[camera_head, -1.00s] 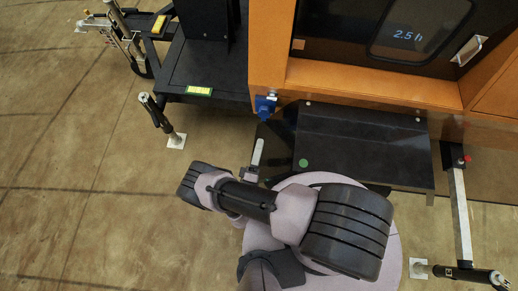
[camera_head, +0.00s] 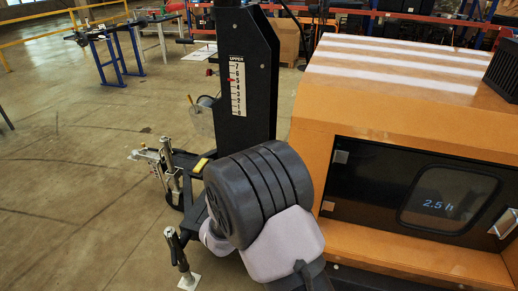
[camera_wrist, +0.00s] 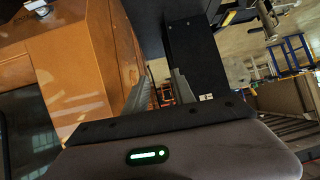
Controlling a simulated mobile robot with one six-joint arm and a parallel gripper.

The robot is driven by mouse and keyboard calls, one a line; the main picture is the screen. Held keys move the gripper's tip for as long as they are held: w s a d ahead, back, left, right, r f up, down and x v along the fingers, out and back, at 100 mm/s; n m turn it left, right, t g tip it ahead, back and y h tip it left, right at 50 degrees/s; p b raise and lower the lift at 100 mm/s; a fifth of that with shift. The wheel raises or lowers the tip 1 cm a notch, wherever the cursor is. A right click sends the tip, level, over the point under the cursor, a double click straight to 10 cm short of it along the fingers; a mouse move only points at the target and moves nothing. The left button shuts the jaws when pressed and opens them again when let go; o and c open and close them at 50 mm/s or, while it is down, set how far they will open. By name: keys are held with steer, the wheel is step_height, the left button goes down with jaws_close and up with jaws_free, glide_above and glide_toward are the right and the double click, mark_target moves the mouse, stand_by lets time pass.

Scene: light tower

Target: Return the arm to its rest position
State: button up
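My arm shows at the lower middle of the head view, a black ribbed joint with pale grey links in front of the light tower. My gripper is not visible there. In the wrist view my gripper (camera_wrist: 163,80) has two grey fingers spread apart with a clear gap. Nothing shows between the fingers. Beyond them are the tower's orange housing (camera_wrist: 78,60) on the left and the black mast (camera_wrist: 190,60) on the right.
The light tower's orange housing (camera_head: 420,110) stands at the right, with a dark window reading 2.5 h. The black mast (camera_head: 257,85) bears a numbered scale. An outrigger jack (camera_head: 180,255) stands lower left. Blue stands (camera_head: 118,60) are farther back. The left floor is clear.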

steer(key=s+d+r+g+y, duration=0.1)
steer(key=s+d+r+y, duration=0.15)
steer(key=r, duration=0.45)
steer(key=s+d+r+y, duration=0.1)
steer(key=s+r, duration=0.3)
steer(key=r, duration=0.3)
steer(key=s+d+r+g+y, duration=0.15)
steer(key=s+r, duration=0.25)
steer(key=r, duration=0.4)
steer(key=s+d+g, duration=0.1)
steer(key=s+d, duration=0.3)
steer(key=s, duration=0.7)
steer(key=s+d+r+m+g, duration=0.1)
steer(key=s+d, duration=0.4)
steer(key=s, duration=0.6)
steer(key=shift+s+d+h, duration=0.15)
steer(key=shift+s+h, duration=0.05)
steer(key=shift+h, duration=0.1)
